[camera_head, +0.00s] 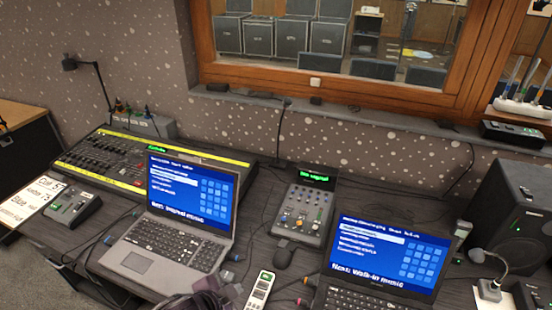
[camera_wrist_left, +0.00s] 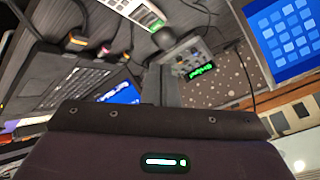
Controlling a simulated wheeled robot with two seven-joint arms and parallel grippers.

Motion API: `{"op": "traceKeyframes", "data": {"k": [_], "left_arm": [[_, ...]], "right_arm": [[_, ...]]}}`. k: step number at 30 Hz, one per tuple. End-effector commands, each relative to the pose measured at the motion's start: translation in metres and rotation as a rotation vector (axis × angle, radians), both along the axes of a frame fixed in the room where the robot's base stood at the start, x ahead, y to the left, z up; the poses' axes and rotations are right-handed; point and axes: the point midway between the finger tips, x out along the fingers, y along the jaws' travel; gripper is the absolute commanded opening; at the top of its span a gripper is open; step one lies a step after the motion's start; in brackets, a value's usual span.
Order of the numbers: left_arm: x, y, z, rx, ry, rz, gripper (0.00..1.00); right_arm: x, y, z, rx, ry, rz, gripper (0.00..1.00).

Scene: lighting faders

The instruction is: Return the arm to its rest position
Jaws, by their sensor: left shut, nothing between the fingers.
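My left gripper (camera_head: 212,292) shows only in part, as a dark shape at the bottom edge of the head view, in front of the left laptop. In the left wrist view my dark wrist housing with a lit display fills the bottom. The shut, empty fingers (camera_wrist_left: 168,78) stick up from it. They hold nothing, and no contact with the desk things can be made out. My right gripper is in neither view.
The desk holds a left laptop (camera_head: 170,245), a right laptop (camera_head: 385,265), a lighting console (camera_head: 110,160), a small mixer (camera_head: 303,212), a mouse (camera_head: 283,257) and a white handheld device (camera_head: 261,288). A speaker (camera_head: 515,220) stands right. Cables run between them.

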Motion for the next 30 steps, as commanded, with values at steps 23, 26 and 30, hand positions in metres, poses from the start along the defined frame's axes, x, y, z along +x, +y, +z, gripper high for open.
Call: {"op": "traceKeyframes", "data": {"k": [23,26,30], "left_arm": [[-0.130,0.098,0.045,-0.157,0.580,0.885,0.00],[-0.120,0.096,0.018,-0.144,0.578,0.872,0.00],[-0.113,0.094,-0.015,-0.138,0.586,0.871,0.00]], "right_arm": [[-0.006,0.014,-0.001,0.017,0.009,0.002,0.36],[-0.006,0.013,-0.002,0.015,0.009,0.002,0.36],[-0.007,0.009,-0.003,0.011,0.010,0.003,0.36]]}}
